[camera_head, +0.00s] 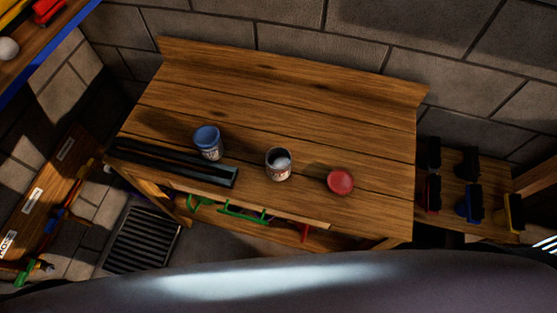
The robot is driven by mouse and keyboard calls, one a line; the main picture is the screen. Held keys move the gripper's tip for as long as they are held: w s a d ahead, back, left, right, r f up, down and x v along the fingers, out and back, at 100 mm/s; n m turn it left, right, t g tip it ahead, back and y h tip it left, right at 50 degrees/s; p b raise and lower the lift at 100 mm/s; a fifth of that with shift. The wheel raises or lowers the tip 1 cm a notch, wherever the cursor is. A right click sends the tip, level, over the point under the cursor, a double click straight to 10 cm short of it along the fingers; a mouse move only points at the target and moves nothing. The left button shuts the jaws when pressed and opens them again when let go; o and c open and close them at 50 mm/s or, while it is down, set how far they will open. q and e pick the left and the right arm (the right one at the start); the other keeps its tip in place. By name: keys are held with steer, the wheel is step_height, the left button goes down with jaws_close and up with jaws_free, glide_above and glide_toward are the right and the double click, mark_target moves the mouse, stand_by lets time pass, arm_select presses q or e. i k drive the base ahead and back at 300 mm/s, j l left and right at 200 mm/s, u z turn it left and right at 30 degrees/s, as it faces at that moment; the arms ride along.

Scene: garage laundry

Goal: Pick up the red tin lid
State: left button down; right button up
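The red tin lid (340,182) is a small round red disc lying on the wooden workbench (330,115), right of centre near the front edge. An open tin (279,165) with a pale inside and a label stands upright to its left, apart from it. Neither of my grippers shows in the head view, so where they are relative to the lid cannot be seen.
A blue tin (208,142) stands left of the open tin. A long dark bar-like object (175,164) lies along the bench's front left. A low shelf (465,190) with several coloured items stands at right. The bench's back half is clear.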

mark_target(339, 182)
steer(key=z, duration=0.9)
steer(key=i+j+u, duration=0.1)
steer(key=j+u, duration=0.15)
steer(key=j, duration=0.35)
